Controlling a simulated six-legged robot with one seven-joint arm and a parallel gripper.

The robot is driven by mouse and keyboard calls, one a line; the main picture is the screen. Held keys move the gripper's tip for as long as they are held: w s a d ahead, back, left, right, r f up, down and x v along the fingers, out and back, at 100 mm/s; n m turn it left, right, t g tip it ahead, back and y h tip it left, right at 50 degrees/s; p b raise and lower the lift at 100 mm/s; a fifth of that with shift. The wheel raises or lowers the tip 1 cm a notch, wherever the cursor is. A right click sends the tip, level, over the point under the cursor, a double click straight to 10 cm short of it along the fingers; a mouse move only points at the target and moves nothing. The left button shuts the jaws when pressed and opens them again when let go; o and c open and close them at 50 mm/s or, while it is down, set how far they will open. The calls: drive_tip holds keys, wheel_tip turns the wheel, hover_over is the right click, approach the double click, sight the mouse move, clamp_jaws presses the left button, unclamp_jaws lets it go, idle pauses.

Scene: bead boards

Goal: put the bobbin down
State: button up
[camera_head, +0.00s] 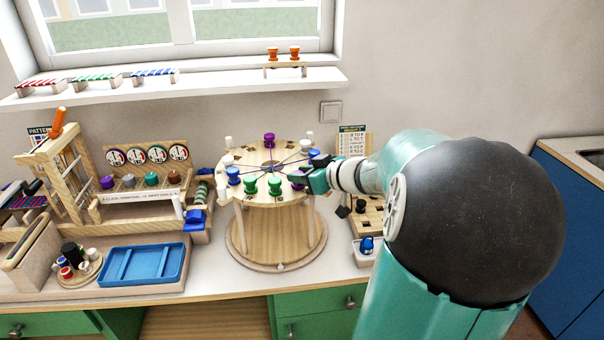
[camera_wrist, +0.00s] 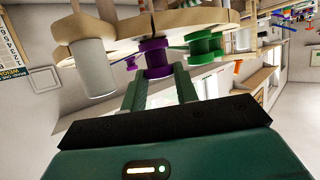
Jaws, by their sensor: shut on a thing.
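A purple bobbin (camera_wrist: 155,58) sits between the fingertips of my gripper (camera_wrist: 158,75) in the wrist view. In the head view it is a small purple shape (camera_head: 296,178) at the right front rim of the round wooden stand (camera_head: 268,198), partly hidden by my gripper (camera_head: 304,178). My gripper is shut on it. Whether the bobbin touches the stand top, I cannot tell. Two green bobbins (camera_head: 275,185) stand at the front rim, a blue bobbin (camera_head: 233,175) at the left, and another purple bobbin (camera_head: 269,140) at the back. Dark threads cross the top.
A blue tray (camera_head: 143,266) and a wooden rack of bobbins (camera_head: 140,186) stand to the left. A small white box with a blue item (camera_head: 366,247) lies to the right. In the wrist view, a green bobbin (camera_wrist: 204,44) is close beside the held one, and a pale post (camera_wrist: 93,68) stands left.

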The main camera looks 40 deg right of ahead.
drive_tip(key=shift+f, duration=0.1)
drive_tip(key=o, duration=1)
drive_tip(key=shift+c, duration=0.2)
drive_tip(key=shift+s+r, duration=0.25)
drive_tip(key=v, duration=1.1)
drive_tip(key=shift+s, duration=0.25)
